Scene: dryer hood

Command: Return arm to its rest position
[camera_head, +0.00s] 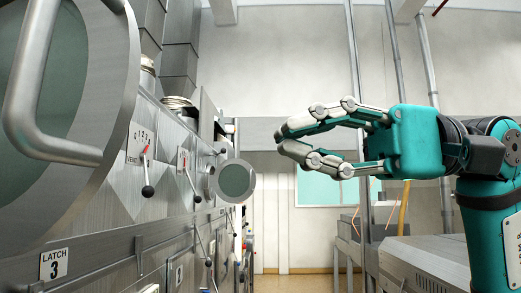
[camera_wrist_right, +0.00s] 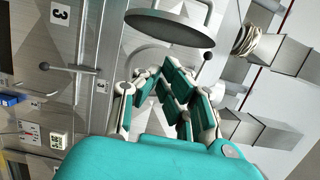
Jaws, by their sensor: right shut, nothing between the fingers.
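My right gripper (camera_head: 282,137) is teal with pale finger links and comes in from the right in the head view. Its fingertips are close together, with nothing between them. It is raised in free air, apart from the machine on the left. In the right wrist view the same gripper (camera_wrist_right: 168,68) points toward the machine front, with a round hatch with a handle (camera_wrist_right: 170,28) beyond the fingers. My left gripper is not in view.
A metal cabinet (camera_head: 425,262) stands low at right. The aisle between is clear.

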